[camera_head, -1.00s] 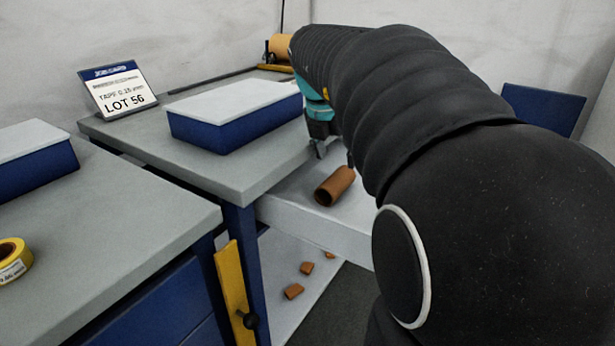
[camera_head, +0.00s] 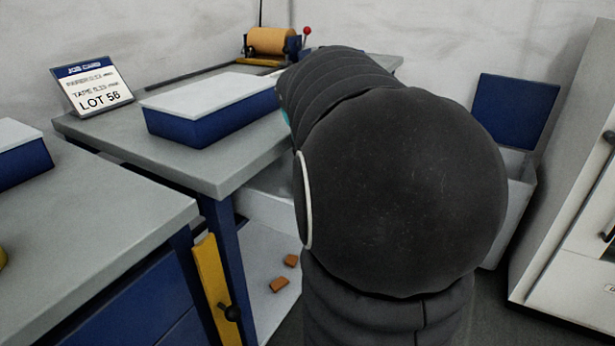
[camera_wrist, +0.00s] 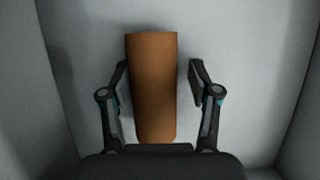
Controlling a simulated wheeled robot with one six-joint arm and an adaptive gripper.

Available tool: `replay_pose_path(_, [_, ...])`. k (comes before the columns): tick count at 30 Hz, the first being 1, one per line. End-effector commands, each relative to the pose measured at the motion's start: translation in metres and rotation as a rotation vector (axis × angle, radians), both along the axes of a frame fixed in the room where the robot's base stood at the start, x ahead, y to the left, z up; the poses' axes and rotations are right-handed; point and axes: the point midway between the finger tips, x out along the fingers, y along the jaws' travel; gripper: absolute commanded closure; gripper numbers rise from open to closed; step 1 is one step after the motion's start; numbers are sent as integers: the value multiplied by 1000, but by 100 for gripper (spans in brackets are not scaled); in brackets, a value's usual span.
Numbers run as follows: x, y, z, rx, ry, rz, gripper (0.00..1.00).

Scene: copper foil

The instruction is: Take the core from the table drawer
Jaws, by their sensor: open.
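The core, a brown cardboard tube (camera_wrist: 153,85), lies on the pale floor of the drawer in the wrist view, its length running away from me. My gripper (camera_wrist: 160,82) is open, with one finger on each side of the core. The left finger is close to the core; a gap shows between the core and the right finger. In the head view the drawer (camera_head: 268,212) sticks out from under the grey table (camera_head: 200,165). My arm hides the core, my gripper and most of the drawer there.
A blue box with a white lid (camera_head: 210,108) and a LOT 56 card (camera_head: 92,90) stand on the table. A roll on a holder (camera_head: 270,41) is at the back. Brown pieces (camera_head: 279,284) lie on a low surface. An open-lidded bin (camera_head: 515,165) stands at right.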

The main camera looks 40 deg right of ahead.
Motion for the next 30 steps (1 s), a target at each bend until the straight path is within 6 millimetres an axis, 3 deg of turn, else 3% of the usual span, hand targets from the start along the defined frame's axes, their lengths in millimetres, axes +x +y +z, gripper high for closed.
replay_pose_path(27, [1,2,-5,-1,-1,4,38])
replay_pose_path(30, [1,2,-5,-1,-1,4,61])
